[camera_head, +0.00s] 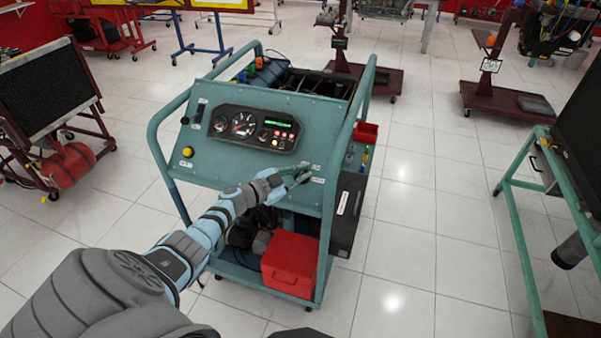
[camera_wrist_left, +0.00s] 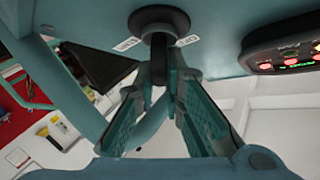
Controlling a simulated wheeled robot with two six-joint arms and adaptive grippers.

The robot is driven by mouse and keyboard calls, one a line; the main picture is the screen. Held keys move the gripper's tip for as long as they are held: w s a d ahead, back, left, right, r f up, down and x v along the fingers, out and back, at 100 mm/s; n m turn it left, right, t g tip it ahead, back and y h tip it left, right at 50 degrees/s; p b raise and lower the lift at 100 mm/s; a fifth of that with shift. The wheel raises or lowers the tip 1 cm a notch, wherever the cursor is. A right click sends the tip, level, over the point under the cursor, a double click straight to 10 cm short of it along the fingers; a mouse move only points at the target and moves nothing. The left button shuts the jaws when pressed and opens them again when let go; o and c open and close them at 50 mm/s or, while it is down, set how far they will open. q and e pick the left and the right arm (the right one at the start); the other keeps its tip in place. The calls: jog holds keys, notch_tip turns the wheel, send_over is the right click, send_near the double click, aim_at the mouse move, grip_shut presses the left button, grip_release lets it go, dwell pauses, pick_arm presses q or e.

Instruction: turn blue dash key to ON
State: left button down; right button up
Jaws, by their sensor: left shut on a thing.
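The dash key is a dark round switch (camera_wrist_left: 158,22) with a narrow stem, set in the blue-green dash panel (camera_head: 225,165) of the engine trainer. Small white labels (camera_wrist_left: 187,40) sit beside the switch. I cannot read them or tell the key's position. My right gripper is not in view.
The gauge cluster (camera_head: 254,129) sits at the panel's upper middle, with a yellow button (camera_head: 187,152) at left. The trainer's tube frame (camera_head: 345,125) rises close to the right of my gripper. A red box (camera_head: 290,262) stands on the lower shelf.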

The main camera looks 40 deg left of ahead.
pick_arm(q)
jog(key=c, duration=1.7)
grip_release()
jog(key=v, duration=1.2)
jog(key=shift+a, duration=0.1)
